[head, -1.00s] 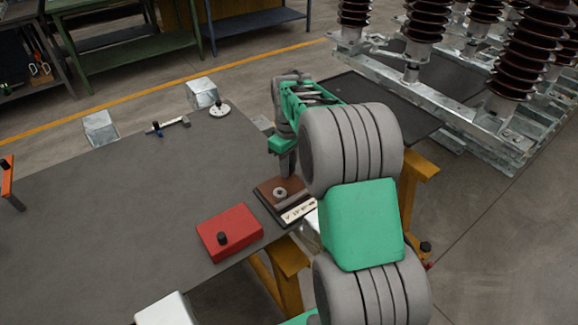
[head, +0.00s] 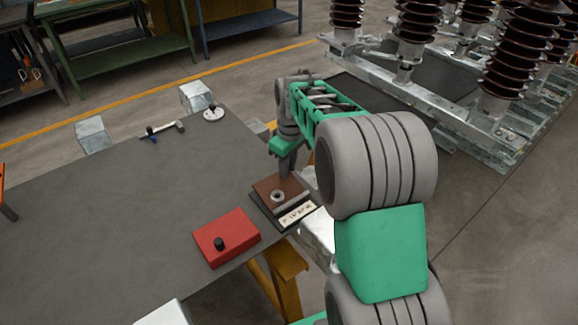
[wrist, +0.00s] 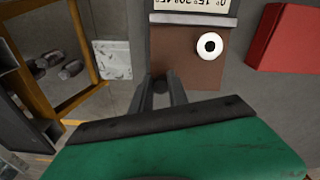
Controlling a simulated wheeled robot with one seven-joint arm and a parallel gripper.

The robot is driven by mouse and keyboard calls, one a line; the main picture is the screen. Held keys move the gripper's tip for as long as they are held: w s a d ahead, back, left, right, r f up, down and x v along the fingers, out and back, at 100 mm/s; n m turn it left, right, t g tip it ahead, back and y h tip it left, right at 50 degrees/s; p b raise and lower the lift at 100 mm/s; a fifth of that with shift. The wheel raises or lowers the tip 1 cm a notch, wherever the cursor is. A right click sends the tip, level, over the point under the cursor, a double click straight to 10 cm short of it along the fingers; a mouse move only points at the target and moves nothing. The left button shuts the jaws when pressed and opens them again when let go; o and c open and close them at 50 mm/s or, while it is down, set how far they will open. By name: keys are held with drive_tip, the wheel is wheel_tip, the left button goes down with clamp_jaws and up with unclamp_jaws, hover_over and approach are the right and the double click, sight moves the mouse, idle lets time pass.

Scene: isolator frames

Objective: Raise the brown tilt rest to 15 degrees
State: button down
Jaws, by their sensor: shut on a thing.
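The brown tilt rest (head: 271,187) sits on a dark base at the table's edge, right of the red box. A pale ring lies on its brown plate, and a white scale strip (head: 297,216) with dark marks runs along its near side. In the wrist view the brown plate (wrist: 184,62) shows with the ring and the strip, which reads upside down with numbers such as 15 and 30. My gripper (head: 287,172) is at the plate's far edge. In the wrist view its fingers (wrist: 162,90) are closed on a small dark knob at that edge. The plate's angle is hard to tell.
A red box (head: 228,240) with a black knob stands close left of the rest. A hammer-like tool (head: 163,131), a white disc (head: 213,114) and metal blocks (head: 93,136) lie toward the far edge. The table's middle-left is clear. Insulator stacks (head: 500,95) stand on frames beyond.

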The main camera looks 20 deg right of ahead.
drive_tip(key=c, duration=1.3)
unclamp_jaws()
wheel_tip(320, 180, up, 8)
drive_tip(key=shift+s, duration=0.4)
drive_tip(key=shift+d+f, duration=0.1)
